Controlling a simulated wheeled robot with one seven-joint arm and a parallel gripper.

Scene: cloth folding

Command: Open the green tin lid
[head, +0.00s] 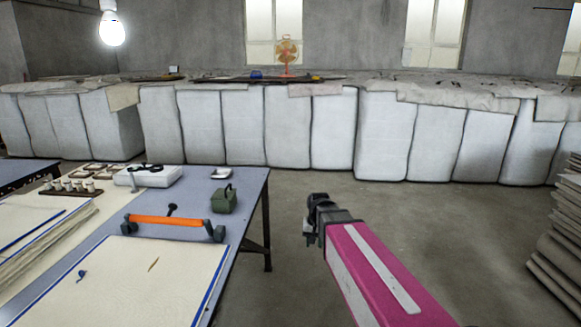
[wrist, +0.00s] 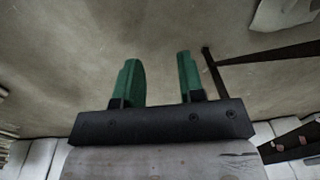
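The green tin (head: 224,200) stands near the right edge of the blue-grey table (head: 252,189) in the head view. Its lid is down, with a dark handle on top. My gripper (head: 310,227) is over the open floor, to the right of the table and apart from the tin. In the wrist view my gripper (wrist: 160,80) shows two green fingers spread well apart with nothing between them. The tin is not visible in the wrist view.
An orange-handled tool (head: 166,221) lies in front of the tin. A small white dish (head: 221,173) sits behind it, and a white box (head: 150,176) is to the left. White wrapped bales (head: 290,125) line the back. A stack of sheets (head: 560,240) is at the right.

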